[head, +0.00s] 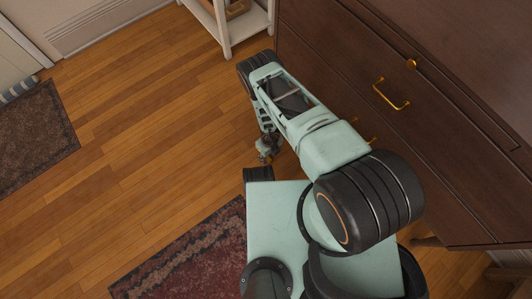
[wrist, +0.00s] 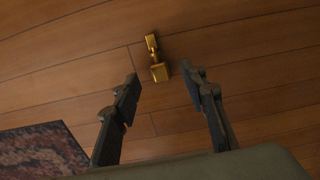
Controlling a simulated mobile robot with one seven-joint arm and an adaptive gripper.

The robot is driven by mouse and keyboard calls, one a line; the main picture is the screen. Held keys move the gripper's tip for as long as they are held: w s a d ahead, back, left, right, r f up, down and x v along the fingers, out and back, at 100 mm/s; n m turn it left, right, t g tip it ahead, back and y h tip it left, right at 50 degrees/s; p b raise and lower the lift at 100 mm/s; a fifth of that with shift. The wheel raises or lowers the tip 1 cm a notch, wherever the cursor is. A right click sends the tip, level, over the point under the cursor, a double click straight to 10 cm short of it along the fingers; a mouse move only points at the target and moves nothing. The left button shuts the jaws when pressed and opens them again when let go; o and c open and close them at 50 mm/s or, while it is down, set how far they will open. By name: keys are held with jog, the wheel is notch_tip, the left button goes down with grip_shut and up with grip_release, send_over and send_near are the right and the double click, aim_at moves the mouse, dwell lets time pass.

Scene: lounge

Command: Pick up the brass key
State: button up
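The brass key (wrist: 153,45) lies on the wooden floor in the wrist view, just beyond my fingertips and roughly centred between them. It has a blocky wider end nearer to me and a smaller end farther away. My gripper (wrist: 160,75) is open, with one dark finger on each side and nothing held between them. In the head view my gripper (head: 265,150) hangs low near the floor, beside the dresser and partly behind my arm. I cannot clearly make out the key in the head view.
A dark wooden dresser (head: 455,150) with brass handles stands close on the right. A white shelf unit (head: 228,28) is at the top. A red patterned rug (head: 190,255) lies at the bottom, a dark rug (head: 38,130) at the left. The floor between is clear.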

notch_tip(320, 180, down, 2)
jog(key=shift+f+b, duration=0.25)
jog(key=shift+b, duration=0.35)
jog(key=shift+r, duration=0.1)
grip_shut()
jog(key=shift+r, duration=0.1)
